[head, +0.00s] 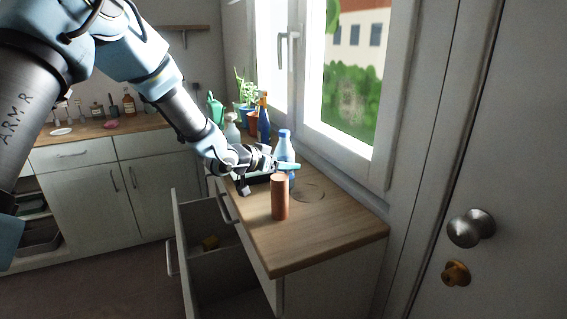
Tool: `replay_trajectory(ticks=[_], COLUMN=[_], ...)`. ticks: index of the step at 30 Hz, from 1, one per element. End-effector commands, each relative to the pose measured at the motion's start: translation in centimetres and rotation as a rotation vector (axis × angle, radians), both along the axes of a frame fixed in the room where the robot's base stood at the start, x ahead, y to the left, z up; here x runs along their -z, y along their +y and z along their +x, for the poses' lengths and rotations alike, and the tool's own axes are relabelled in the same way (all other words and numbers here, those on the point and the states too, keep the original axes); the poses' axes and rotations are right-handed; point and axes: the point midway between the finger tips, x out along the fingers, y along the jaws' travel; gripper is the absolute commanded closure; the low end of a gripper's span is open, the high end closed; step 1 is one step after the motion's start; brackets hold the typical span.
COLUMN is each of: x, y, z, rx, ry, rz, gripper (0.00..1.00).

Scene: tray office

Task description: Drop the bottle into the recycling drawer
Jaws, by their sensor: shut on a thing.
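A blue bottle (285,147) with a blue cap stands upright at the counter by the window. My gripper (284,168) is at the bottle's lower part and is shut on it. The fingers partly cover the bottle, and its base is hidden behind them and the brown cylinder. The open drawer (174,225) is in the cabinet front, below and to the left of my gripper.
A brown cylinder (280,198) stands on the wooden counter (325,235) just in front of my gripper. A spray bottle (264,118) and potted plants (243,98) stand behind. The counter's front right is clear. A window (350,90) borders the counter.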

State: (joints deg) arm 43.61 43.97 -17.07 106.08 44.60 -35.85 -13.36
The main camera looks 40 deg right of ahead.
Motion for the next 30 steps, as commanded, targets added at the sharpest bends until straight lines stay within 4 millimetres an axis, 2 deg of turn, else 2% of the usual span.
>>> replay_trajectory(ticks=[1, 8, 17, 23, 30], x=[0.1, 0.1, -0.3, -1.2, -3.2], y=[0.0, 0.0, 0.1, 2.9, 7.6], z=[0.0, 0.0, 0.0, 0.1, 0.0], rx=[0.0, 0.0, -0.001, -0.002, -0.002], ry=[0.0, 0.0, 0.0, -0.003, -0.002], rz=[0.0, 0.0, 0.0, 0.0, -0.001], gripper=[0.24, 0.0, 0.0, 0.0, 0.0])
